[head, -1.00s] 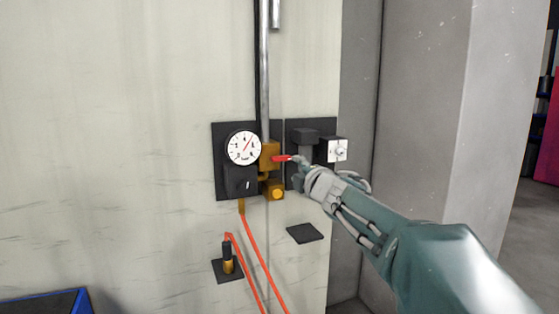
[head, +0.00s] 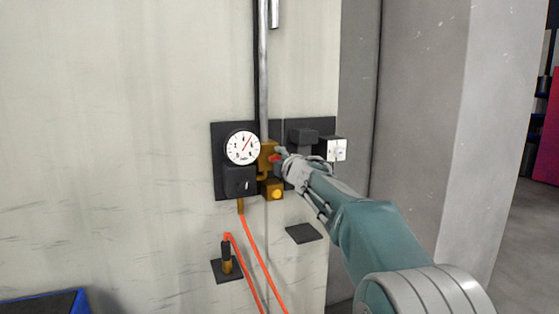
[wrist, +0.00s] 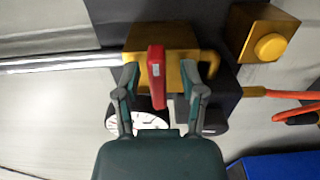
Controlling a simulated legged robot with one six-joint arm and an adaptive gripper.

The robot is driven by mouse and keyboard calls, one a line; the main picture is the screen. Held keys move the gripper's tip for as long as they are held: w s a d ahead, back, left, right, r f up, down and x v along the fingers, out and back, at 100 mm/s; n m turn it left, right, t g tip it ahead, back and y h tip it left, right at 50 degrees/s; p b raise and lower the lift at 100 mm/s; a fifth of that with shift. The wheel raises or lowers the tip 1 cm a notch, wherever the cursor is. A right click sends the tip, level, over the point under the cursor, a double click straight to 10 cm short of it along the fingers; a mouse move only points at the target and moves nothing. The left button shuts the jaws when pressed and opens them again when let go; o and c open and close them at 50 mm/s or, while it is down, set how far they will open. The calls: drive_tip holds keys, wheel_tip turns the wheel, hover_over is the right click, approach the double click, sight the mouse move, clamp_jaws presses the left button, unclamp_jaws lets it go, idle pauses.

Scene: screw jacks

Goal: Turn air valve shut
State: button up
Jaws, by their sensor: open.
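The air valve is a brass block (head: 268,158) on a dark wall plate, with a vertical metal pipe above it. Its red handle (wrist: 156,76) shows in the wrist view, lying between the two fingers of my gripper (wrist: 158,82). The fingers are apart, with a gap visible on each side of the handle. In the head view my gripper (head: 283,155) is at the valve, and only a bit of the red handle (head: 274,158) shows past it.
A round white gauge (head: 242,147) sits just left of the valve. A brass block with a round button (head: 277,194) is below it. A grey switch box (head: 337,149) is to the right.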

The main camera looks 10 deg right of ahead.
clamp_jaws()
drive_tip(key=shift+f, duration=0.15)
drive_tip(key=m, duration=0.3)
drive_tip(key=shift+m, duration=0.4)
drive_tip(key=m, duration=0.5)
drive_tip(key=shift+f+m, duration=0.15)
drive_tip(key=shift+m, duration=0.15)
drive_tip(key=m, duration=0.4)
drive_tip(key=shift+m, duration=2.3)
